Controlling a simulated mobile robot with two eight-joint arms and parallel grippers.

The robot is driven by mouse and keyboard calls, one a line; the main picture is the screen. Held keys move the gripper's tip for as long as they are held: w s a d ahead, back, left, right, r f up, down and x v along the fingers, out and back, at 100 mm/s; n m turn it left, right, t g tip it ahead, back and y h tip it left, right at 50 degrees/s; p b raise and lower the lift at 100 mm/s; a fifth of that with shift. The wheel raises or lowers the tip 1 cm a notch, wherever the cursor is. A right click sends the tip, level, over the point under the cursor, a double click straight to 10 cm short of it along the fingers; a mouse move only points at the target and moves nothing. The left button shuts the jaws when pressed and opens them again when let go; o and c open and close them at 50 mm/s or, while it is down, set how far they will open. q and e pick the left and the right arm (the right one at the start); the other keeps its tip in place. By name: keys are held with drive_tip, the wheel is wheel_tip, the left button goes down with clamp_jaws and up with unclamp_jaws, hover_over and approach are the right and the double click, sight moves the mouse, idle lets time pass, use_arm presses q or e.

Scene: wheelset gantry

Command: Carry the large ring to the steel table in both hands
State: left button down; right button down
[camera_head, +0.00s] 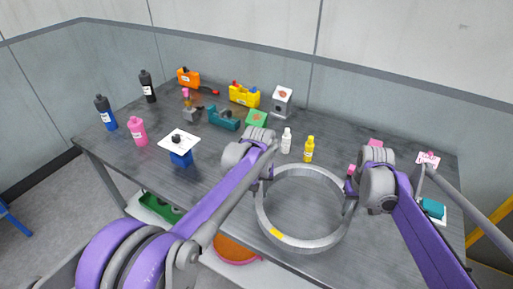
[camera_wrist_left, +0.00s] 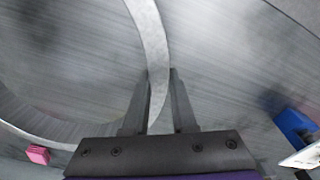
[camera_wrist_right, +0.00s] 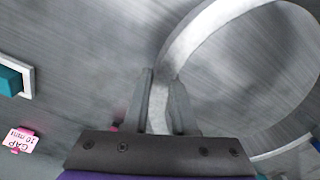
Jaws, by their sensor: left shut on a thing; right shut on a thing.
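The large ring (camera_head: 303,245) is a grey metal hoop with a yellow mark on its front. In the head view it shows over the front part of the dark steel table (camera_head: 225,165). I cannot tell whether it touches the table top. My left gripper (camera_head: 262,180) is shut on the ring's left side; the left wrist view shows the ring wall (camera_wrist_left: 153,45) between its fingers (camera_wrist_left: 158,100). My right gripper (camera_head: 352,186) is shut on the ring's right side; the right wrist view shows the ring wall (camera_wrist_right: 185,40) between its fingers (camera_wrist_right: 160,100).
Blue (camera_head: 106,113), black (camera_head: 147,87) and pink (camera_head: 139,132) bottles stand at the table's left. White (camera_head: 286,141) and yellow (camera_head: 309,150) bottles stand behind the ring. A white-topped blue block (camera_head: 180,143) stands at front left. A teal part (camera_head: 432,208) lies at right.

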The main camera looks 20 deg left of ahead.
use_arm(q)
drive_tip(key=shift+f, duration=0.15)
use_arm(e)
drive_tip(key=shift+f, duration=0.1)
